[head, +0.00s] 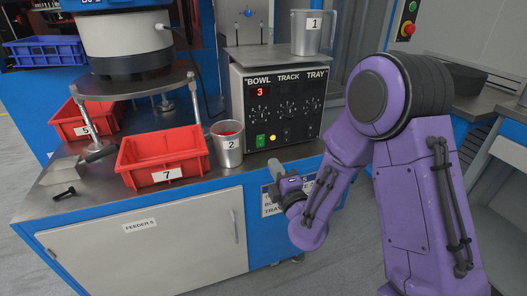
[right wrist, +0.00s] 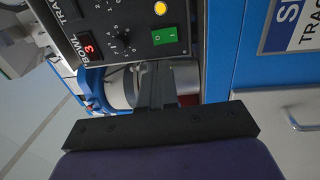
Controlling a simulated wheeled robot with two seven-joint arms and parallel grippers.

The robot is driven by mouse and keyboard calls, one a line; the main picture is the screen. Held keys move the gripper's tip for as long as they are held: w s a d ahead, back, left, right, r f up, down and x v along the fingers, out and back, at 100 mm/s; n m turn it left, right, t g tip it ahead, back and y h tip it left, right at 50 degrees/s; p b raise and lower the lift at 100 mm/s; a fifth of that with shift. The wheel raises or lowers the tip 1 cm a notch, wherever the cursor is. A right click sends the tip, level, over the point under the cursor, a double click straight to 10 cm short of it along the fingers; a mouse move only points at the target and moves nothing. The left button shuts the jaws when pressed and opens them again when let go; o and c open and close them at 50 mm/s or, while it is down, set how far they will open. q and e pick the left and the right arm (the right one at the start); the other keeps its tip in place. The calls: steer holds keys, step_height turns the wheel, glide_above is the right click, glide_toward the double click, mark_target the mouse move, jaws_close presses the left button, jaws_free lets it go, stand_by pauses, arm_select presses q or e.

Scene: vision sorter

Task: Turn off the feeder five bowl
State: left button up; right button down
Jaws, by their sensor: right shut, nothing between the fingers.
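The control box (head: 277,105) stands on the bench with columns marked BOWL, TRACK and TRAY. Its red display (head: 260,92) reads 3 under BOWL, and it also shows in the right wrist view (right wrist: 88,48). A green rocker switch (head: 260,141) sits low on the panel beside a lit yellow lamp (head: 273,138). In the right wrist view, the switch (right wrist: 165,41) and a bowl dial (right wrist: 121,44) lie just beyond my fingers. My right gripper (head: 275,168) is shut and empty, below and in front of the panel, apart from it. My left gripper is out of view.
A metal cup marked 2 (head: 228,150) stands left of the box, close to my right gripper. A metal jug marked 1 (head: 306,38) stands on top of the box.

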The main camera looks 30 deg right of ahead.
mark_target(260, 139)
steer(key=x, duration=0.9)
steer(key=shift+w+d+r, duration=0.1)
steer(key=shift+w+d, duration=0.1)
steer(key=shift+w, duration=0.15)
steer(key=shift+p, duration=0.3)
